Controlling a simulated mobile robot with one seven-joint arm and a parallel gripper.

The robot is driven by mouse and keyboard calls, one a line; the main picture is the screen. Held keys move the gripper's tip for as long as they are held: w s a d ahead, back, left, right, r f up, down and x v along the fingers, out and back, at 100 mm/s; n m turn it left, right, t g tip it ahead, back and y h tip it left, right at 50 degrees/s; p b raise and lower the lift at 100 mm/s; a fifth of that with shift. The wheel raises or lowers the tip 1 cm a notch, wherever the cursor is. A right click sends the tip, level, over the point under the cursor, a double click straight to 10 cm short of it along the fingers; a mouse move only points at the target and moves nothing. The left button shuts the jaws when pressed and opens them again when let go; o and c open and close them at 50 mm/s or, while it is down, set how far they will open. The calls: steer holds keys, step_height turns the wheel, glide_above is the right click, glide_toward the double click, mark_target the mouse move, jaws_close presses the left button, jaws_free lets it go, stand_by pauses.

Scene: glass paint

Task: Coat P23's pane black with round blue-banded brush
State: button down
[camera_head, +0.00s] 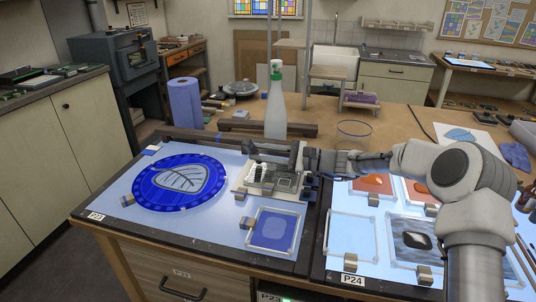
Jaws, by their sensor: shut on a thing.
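My gripper (312,163) reaches in from the right, over the right side of the left light table (215,230). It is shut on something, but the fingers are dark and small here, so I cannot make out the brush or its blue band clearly.
A white spray bottle (276,108) with a green top stands behind the bar. A blue paper roll (186,103) stands at the back left. A glass jar (354,134) stands behind my gripper. The right light table, labelled P24 (352,281), holds several panes below my arm.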

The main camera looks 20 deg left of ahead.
steer(key=shift+a, duration=0.45)
step_height(320, 180, up, 5)
steer(key=p, duration=0.2)
steer(key=shift+p, duration=0.4)
steer(key=shift+p, duration=0.4)
stand_by(0.3)
